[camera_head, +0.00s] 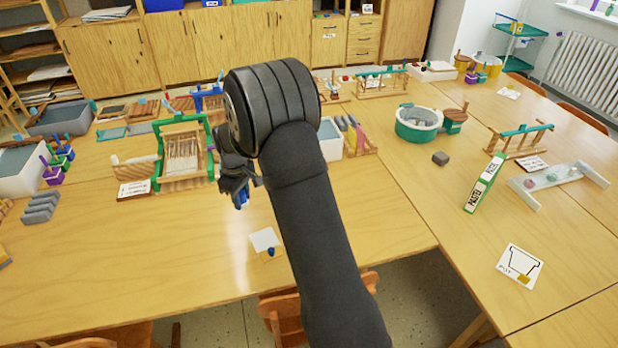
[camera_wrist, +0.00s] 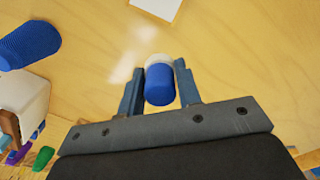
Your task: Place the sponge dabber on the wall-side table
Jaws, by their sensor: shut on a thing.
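My gripper (camera_head: 238,186) is over the front part of the left table, left of my dark forearm. In the wrist view its two blue-grey fingers (camera_wrist: 159,82) are shut on a small blue cylinder with a pale rounded far end, which I take as the sponge dabber (camera_wrist: 160,88). In the head view a bit of blue (camera_head: 242,199) shows at the fingertips, and the rest is hidden. The wood tabletop (camera_head: 100,275) lies below. A second wood table (camera_head: 440,205) is at the right. I cannot tell which table is the wall-side one.
A white card (camera_head: 265,242) lies on the table just in front of the gripper. A green-framed loom (camera_head: 184,155) stands left of it.

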